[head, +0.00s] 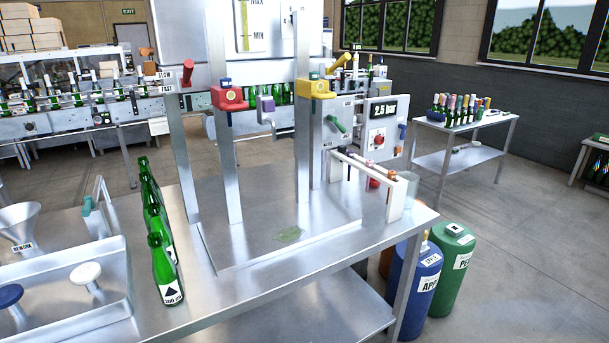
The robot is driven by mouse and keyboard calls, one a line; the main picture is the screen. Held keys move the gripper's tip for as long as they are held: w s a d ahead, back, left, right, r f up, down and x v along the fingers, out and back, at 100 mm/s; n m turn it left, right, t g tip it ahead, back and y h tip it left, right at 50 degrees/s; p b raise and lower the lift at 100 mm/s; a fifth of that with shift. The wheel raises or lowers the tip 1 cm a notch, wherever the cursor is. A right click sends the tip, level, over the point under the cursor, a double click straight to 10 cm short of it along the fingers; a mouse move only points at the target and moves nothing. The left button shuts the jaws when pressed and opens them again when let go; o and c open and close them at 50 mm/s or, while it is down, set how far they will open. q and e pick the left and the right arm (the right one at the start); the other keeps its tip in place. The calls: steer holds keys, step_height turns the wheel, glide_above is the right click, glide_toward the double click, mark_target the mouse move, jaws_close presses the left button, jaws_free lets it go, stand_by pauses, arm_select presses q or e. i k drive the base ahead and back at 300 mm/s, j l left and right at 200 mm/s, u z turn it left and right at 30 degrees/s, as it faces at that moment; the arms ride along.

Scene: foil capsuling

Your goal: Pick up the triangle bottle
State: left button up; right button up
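The triangle bottle (165,272) is a green glass bottle with a white label that carries a black triangle. It stands upright on the steel table (260,298), the nearest of a short row of green bottles. Behind it stand other green bottles (152,207), partly hidden by one another, so their labels are hard to read. Neither of my grippers shows in the head view.
A steel frame with red (229,97) and yellow (316,87) fittings rises right of the bottles. A funnel (20,226) and a metal unit with a white knob (86,273) stand left. Blue (418,285) and green (452,262) cylinders stand on the floor at right. The table's front is clear.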

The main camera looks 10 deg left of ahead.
mark_target(166, 277)
steer(key=u, duration=1.35)
